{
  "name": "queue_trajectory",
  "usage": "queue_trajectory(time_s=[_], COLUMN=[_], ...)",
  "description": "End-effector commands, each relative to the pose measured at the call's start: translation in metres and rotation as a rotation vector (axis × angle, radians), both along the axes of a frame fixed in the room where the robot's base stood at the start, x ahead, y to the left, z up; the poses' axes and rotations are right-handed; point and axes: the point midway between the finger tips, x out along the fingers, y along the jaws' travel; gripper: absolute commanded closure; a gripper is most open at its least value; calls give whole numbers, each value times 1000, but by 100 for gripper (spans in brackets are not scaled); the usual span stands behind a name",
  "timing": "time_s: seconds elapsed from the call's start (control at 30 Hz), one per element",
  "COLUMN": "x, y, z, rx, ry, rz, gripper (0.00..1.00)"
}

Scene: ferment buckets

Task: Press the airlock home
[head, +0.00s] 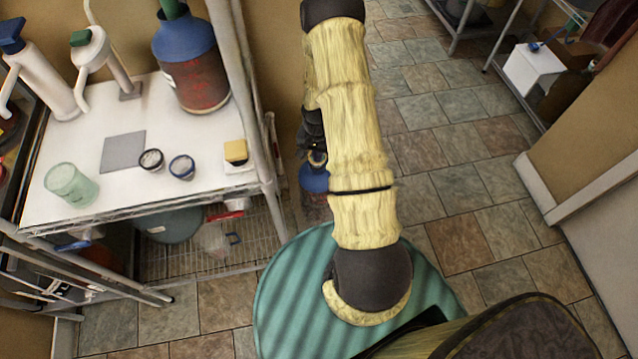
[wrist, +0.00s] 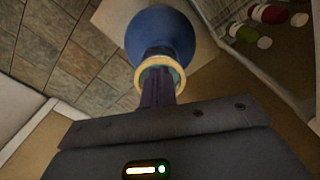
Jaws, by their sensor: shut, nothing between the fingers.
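A vessel with a blue top (head: 314,178) stands low beside the shelf, partly hidden by my arm. Its blue top (wrist: 163,30) fills the upper middle of the wrist view. A bluish neck with a cream ring (wrist: 150,62) rises from it, seemingly the airlock or its seat; I cannot tell which.
A white-topped shelf (head: 110,190) at left holds a blue-shouldered jar (head: 190,65), a green cup (head: 71,185), two small dark-rimmed cups and a yellow sponge (head: 236,151). A metal post (head: 236,80) stands close to my arm. Tiled floor (head: 460,150) at right is clear.

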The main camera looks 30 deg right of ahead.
Motion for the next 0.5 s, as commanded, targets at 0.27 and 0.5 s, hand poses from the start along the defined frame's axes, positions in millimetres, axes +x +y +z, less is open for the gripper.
queue_trajectory(time_s=[0.27,0.5], x=[-2,-1], y=[1,1], z=[-1,4], rx=[2,1], ry=[6,4], rz=[0,1], gripper=[100,100])
